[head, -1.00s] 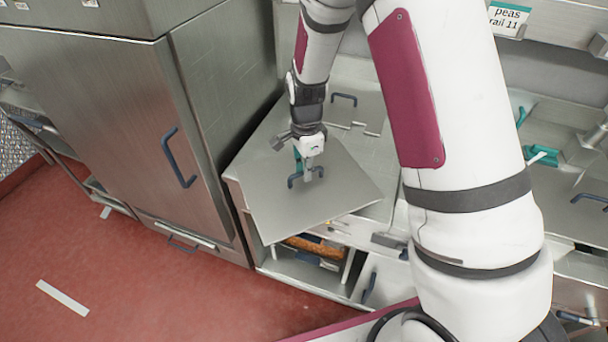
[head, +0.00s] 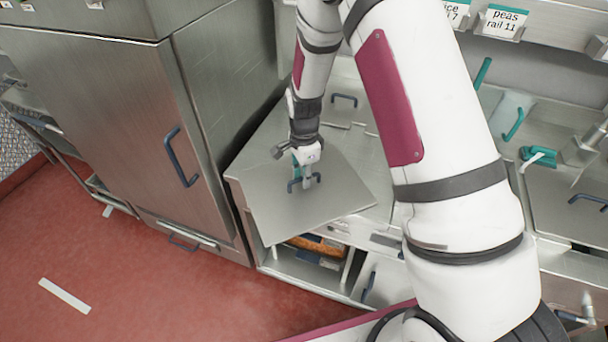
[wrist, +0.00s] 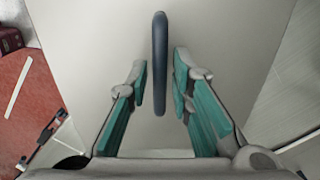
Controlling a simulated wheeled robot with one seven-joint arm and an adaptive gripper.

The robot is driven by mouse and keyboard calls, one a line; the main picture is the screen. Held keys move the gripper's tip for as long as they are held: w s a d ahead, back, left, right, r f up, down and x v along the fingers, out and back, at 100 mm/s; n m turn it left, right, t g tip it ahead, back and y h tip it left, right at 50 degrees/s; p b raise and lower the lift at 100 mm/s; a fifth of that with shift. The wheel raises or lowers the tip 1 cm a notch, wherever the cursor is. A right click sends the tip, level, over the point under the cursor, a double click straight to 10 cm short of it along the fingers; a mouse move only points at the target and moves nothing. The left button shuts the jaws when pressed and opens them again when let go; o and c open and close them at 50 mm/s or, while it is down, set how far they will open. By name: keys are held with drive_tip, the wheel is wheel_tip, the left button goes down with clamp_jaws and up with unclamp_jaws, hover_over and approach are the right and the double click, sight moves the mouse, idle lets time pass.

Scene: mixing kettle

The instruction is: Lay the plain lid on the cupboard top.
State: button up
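The plain lid (head: 338,195) is a flat grey metal square with a dark blue bar handle (wrist: 160,60). In the head view it lies flat, turned at an angle, over the cupboard top (head: 258,148). Its near corner reaches past the front edge. I cannot tell whether its whole underside touches. My gripper (head: 304,182) is down at the lid's handle. In the wrist view my gripper (wrist: 160,88) has its teal-padded fingers apart, one on each side of the handle, with gaps on both sides. The handle hides part of the lid.
A tall steel cabinet (head: 115,120) stands close on the left. Another blue handle (head: 345,98) is on the surface behind the lid. An open shelf (head: 285,265) with items lies below the front edge. Teal-handled tools (head: 512,122) are at the right.

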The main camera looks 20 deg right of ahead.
drive_tip(key=shift+r, duration=0.15)
drive_tip(key=s+d+r+n+t+b, duration=0.1)
drive_tip(key=s+r+n, duration=0.1)
drive_tip(key=r, duration=0.9)
drive_tip(key=s+r+n+b, duration=0.1)
drive_tip(key=s+r+n, duration=0.1)
drive_tip(key=r, duration=0.9)
drive_tip(key=s+d+r+n+t, duration=0.1)
drive_tip(key=s+r+n+t, duration=0.1)
drive_tip(key=s+r+n, duration=0.4)
drive_tip(key=s+d+r+n+t, duration=0.1)
drive_tip(key=s+r+n, duration=0.4)
drive_tip(key=s, duration=0.9)
drive_tip(key=shift+s+d+r+n+t, duration=0.4)
drive_tip(key=shift+n+t, duration=0.2)
drive_tip(key=shift+t, duration=0.2)
